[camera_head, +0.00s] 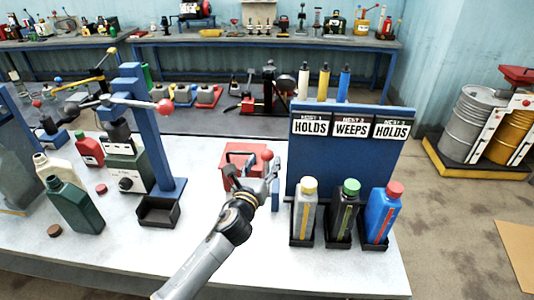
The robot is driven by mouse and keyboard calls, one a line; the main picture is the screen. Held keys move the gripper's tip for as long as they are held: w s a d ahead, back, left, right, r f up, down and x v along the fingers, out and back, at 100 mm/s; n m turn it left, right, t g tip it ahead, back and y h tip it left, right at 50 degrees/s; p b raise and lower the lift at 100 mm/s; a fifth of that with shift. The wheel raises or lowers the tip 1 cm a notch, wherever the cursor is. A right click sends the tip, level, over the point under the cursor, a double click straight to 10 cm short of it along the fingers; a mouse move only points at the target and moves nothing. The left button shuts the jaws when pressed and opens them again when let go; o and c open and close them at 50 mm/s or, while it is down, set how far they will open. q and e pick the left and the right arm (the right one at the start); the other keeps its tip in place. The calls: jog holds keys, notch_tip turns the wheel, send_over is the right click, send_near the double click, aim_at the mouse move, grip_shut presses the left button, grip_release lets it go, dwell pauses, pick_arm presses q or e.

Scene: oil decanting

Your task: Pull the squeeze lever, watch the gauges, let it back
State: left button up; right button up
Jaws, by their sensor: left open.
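A lever with a red ball knob (267,155) stands by a red block (240,157) near the middle of the white bench. My left gripper (268,178) is open just below the knob; whether its fingers touch the lever cannot be told. The blue panel (344,150) to the right carries signs reading HOLDS, WEEPS and HOLDS. In front of it stand a grey bottle with a yellow cap (304,215), a black bottle with a green cap (344,217) and a blue bottle with a red cap (383,215). Gauge readings cannot be made out. My right gripper is not in view.
On the left are a blue post stand (147,130) with a lever and red ball, a black tray (158,212), and a dark green bottle (77,208) beside a cream one (50,172). The front of the bench is clear. Drums (467,125) stand at right.

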aim_at(265, 160)
pick_arm(q)
jog(key=shift+w+d, duration=0.2)
jog(key=shift+w, duration=0.75)
jog(key=shift+w+d, duration=0.2)
jog(key=shift+w, duration=0.7)
grip_shut()
